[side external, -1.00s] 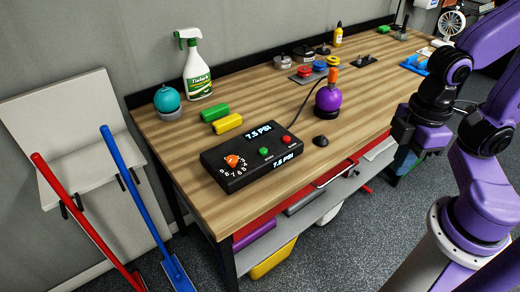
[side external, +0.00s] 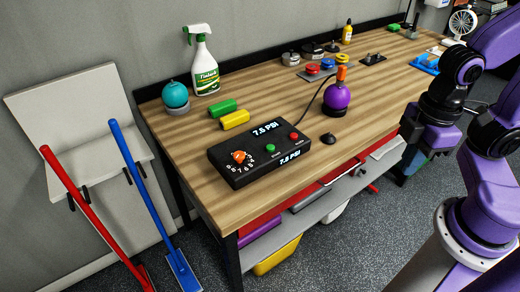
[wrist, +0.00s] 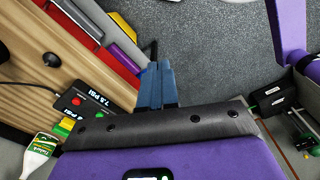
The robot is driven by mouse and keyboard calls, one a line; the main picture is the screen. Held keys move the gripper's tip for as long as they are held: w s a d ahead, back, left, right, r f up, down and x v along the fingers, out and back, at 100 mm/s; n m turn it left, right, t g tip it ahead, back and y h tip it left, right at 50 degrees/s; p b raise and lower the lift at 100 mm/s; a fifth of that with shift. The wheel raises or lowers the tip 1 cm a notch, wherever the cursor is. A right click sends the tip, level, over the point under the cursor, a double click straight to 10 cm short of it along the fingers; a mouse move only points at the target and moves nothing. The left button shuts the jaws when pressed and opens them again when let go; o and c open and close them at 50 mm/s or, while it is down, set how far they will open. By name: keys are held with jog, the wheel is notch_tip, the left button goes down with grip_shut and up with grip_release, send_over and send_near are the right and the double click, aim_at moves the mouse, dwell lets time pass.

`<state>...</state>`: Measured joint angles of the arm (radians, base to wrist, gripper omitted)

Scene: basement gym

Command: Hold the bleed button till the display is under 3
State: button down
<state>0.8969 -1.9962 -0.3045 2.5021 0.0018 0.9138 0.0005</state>
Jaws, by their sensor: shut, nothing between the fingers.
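The black control box (side external: 258,155) sits on the wooden bench. Its top display (side external: 269,129) and front display (side external: 290,158) appear to read 7.5 PSI, though the digits are small. A green button (side external: 270,148) and a red button (side external: 294,135) are on its top, with labels too small to read. An orange knob (side external: 238,156) sits on a numbered dial. A cable runs from the box towards the purple ball (side external: 337,97). My gripper (side external: 412,160) is off the bench's front edge, away from the box. In the wrist view its blue fingers (wrist: 157,68) are together and empty.
Green (side external: 222,108) and yellow (side external: 235,120) blocks, a spray bottle (side external: 205,72) and a teal ball (side external: 175,95) stand behind the box. A small black dome (side external: 328,139) is right of it. Open floor (side external: 375,240) lies before the bench.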

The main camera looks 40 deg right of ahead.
dwell(0.8)
jog(key=w+a+f+m+y, duration=0.1)
jog(key=w+a+m+y, duration=0.25)
jog(key=w+a, duration=0.2)
jog(key=m+t+h, duration=0.3)
jog(key=m+t, duration=0.6)
jog(key=m, duration=0.8)
send_over(297, 136)
jog(key=f, duration=0.1)
jog(key=shift+f, duration=0.15)
jog(key=shift+f, duration=4.4)
